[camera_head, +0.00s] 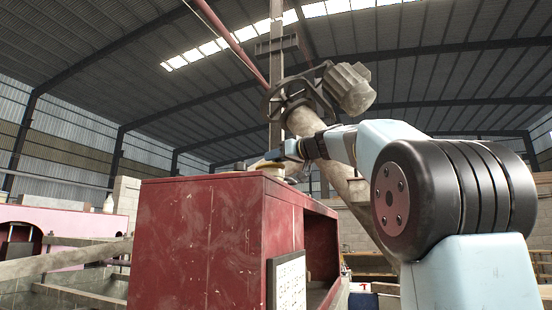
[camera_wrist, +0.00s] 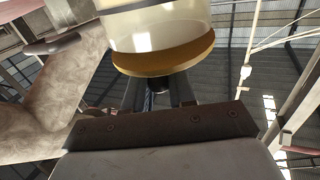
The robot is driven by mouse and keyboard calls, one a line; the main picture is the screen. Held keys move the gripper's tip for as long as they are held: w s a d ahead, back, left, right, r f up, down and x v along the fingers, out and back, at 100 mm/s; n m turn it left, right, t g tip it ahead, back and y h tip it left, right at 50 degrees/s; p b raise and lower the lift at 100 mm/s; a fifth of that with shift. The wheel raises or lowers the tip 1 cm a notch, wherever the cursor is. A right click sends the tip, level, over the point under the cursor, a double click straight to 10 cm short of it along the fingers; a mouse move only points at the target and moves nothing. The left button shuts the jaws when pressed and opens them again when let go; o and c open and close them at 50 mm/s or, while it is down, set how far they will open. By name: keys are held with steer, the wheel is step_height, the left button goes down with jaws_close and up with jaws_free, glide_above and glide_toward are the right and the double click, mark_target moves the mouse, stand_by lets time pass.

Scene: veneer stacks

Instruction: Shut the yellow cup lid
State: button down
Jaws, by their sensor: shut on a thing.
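In the wrist view a pale, see-through yellowish cup (camera_wrist: 158,28) shows at the top centre, cut off by the frame edge. A yellow-brown round lid (camera_wrist: 165,62) lies against the cup's near end, with no clear gap visible. My gripper (camera_wrist: 158,88) has its two fingers on either side of a small dark piece at the lid, and it is shut on that piece. In the head view my gripper (camera_head: 275,155) is small, at the top of the red cabinet (camera_head: 205,240); the cup and lid are hard to make out there.
A low, flat yellowish round thing (camera_head: 232,167) sits on the cabinet top left of my gripper. A large grey machine column with a motor (camera_head: 350,88) rises close behind my arm. A white sheet (camera_head: 287,284) is on the cabinet's side.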

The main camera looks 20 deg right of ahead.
steer(key=shift+f, duration=0.1)
steer(key=shift+s+d+f, duration=0.1)
steer(key=shift+d+f, duration=0.1)
steer(key=shift+f, duration=0.15)
steer(key=c, duration=1.1)
jaws_free()
steer(key=shift+o, duration=0.2)
steer(key=v, duration=1.3)
steer(key=shift+s+d, duration=0.25)
steer(key=shift+s, duration=0.05)
steer(key=shift+f, duration=0.1)
